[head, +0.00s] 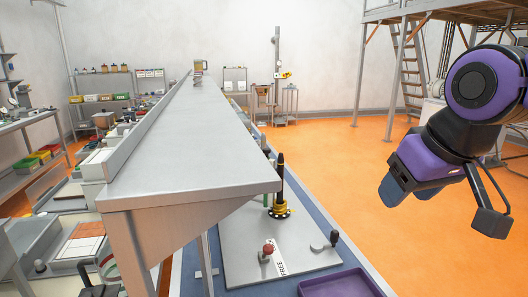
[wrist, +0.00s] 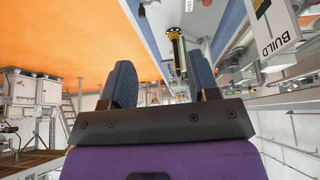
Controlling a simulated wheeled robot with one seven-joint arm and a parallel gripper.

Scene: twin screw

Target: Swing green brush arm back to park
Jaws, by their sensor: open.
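A dark upright post (head: 280,180) with a yellow collar stands on a grey plate (head: 225,255), close to the long bench's right edge. It also shows in the wrist view, black and yellow (wrist: 176,48), beyond the gap between my fingers. A small green upright piece (head: 266,199) shows just left of the post, partly hidden by the bench. I cannot tell whether it belongs to the green brush arm, which I cannot clearly make out. My gripper (head: 397,192) is open and empty, well right of the post and above the orange floor. Both fingers show apart in the wrist view (wrist: 163,78).
A red-knobbed lever (head: 268,249) and a black-knobbed crank (head: 333,239) stand on the plate, with a FREE label (head: 280,264). A purple tray (head: 342,284) lies in front. The long grey bench (head: 195,150) overhangs the plate's left side. Open floor lies right.

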